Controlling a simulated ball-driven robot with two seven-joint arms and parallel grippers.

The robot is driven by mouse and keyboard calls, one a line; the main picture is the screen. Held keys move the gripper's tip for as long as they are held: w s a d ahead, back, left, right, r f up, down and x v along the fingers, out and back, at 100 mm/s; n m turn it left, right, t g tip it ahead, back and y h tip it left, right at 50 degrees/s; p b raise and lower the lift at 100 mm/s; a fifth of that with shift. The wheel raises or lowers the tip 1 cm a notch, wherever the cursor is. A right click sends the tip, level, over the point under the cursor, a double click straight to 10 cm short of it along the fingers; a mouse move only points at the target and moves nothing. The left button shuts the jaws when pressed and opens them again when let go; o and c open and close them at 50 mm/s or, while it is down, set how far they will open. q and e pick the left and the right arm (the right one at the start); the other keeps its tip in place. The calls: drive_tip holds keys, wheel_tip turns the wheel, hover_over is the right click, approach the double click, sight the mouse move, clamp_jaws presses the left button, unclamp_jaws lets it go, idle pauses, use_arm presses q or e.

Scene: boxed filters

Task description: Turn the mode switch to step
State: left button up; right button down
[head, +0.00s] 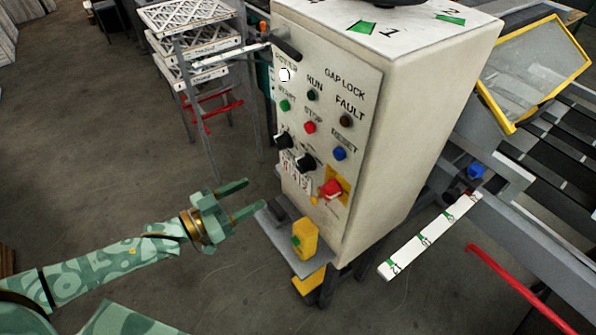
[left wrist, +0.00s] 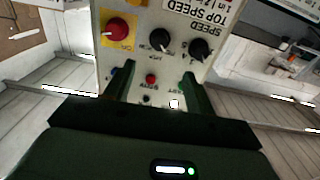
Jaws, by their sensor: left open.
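A cream control cabinet (head: 420,110) carries a panel with two black rotary knobs low on its face. One knob (head: 284,140) is at the panel's left edge and the other knob (head: 305,162) is lower right of it. I cannot read which one is the mode switch. The left wrist view shows the two knobs, one in the middle (left wrist: 160,40) and one to the right (left wrist: 200,49), near lettering about speed. My left gripper (head: 255,195) is open and empty, apart from the panel, left of and below the knobs. My right gripper is not in view.
A red emergency button (head: 331,188) on a yellow plate sits right of the knobs. Coloured buttons and lamps lie above. A yellow device (head: 305,238) stands on a small shelf (head: 310,265) below the panel. A black handle (head: 286,47) sticks out at the top left.

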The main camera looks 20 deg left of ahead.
sight(299, 168)
use_arm(q)
drive_tip(key=b+x, duration=0.1)
drive_tip(key=x, duration=1.2)
drive_tip(key=shift+w+d, duration=0.2)
drive_tip(key=c, duration=1)
